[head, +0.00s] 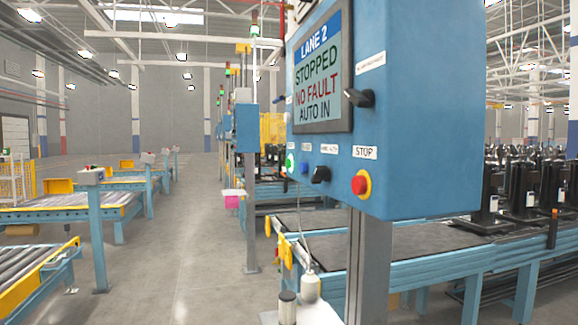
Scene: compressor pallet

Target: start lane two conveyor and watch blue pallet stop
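The blue lane 2 control box (430,130) stands close at right centre on a grey post (368,265). Its screen (322,80) reads "LANE 2 STOPPED NO FAULT AUTO IN". A green button (290,162) is at the lower left of its front, with a blue button (304,168) and a black selector knob (321,175) to its right. A red stop button (361,185) on a yellow collar sits under a STOP label. A conveyor (420,243) runs behind the post. I cannot make out a blue pallet. My gripper is not identifiable in this view.
Black machines (490,195) stand on the conveyor at right. A white bottle-like part (310,287) and a small dark-topped cylinder (287,308) are low in front. The middle aisle floor (185,235) is clear.

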